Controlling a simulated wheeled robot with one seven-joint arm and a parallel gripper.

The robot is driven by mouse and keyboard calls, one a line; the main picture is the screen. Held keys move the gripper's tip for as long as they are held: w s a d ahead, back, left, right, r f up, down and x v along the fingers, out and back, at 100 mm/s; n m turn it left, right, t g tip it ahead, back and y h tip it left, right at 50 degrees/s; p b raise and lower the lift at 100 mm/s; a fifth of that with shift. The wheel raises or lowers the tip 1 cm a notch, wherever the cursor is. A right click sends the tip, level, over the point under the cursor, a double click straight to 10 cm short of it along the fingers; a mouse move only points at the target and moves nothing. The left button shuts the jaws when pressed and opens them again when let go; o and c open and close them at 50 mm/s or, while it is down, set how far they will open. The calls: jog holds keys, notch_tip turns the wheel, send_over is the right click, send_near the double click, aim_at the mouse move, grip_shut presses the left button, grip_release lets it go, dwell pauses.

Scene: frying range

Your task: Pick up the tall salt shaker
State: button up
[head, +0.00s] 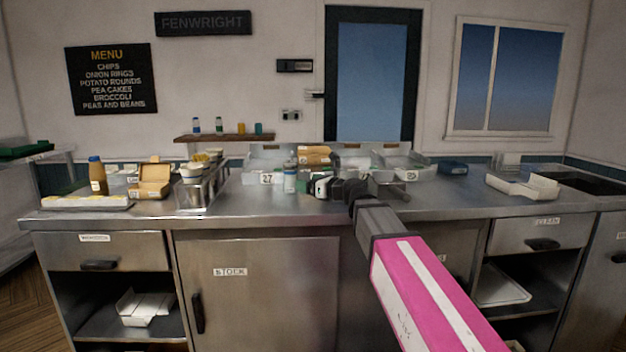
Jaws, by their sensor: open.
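A slim upright white container with a blue-grey band and a grey top (290,179) stands on the steel counter left of my gripper; it looks like the tall salt shaker, but its label is too small to read. My gripper (330,188) is open, low over the counter at the end of my pink and white arm. It points left towards the container, with a visible gap between them. The fingers are small and dark, and what lies directly behind them is partly hidden.
Clear trays (267,178) stand behind the container. A steel caddy of cups (203,190), an open carton (153,180) and a brown bottle (97,175) are left. More small bottles sit on a wall shelf (225,138). The counter's front strip (260,207) is clear.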

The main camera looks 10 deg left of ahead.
aim_at(295, 177)
jog(key=shift+w+d, duration=0.2)
jog(key=shift+w, duration=0.2)
jog(key=shift+w+a+r, duration=0.1)
jog(key=shift+w+a, duration=0.05)
jog(key=shift+w, duration=0.15)
jog(key=x, duration=1)
jog(key=shift+w, duration=0.15)
jog(key=c, duration=1.3)
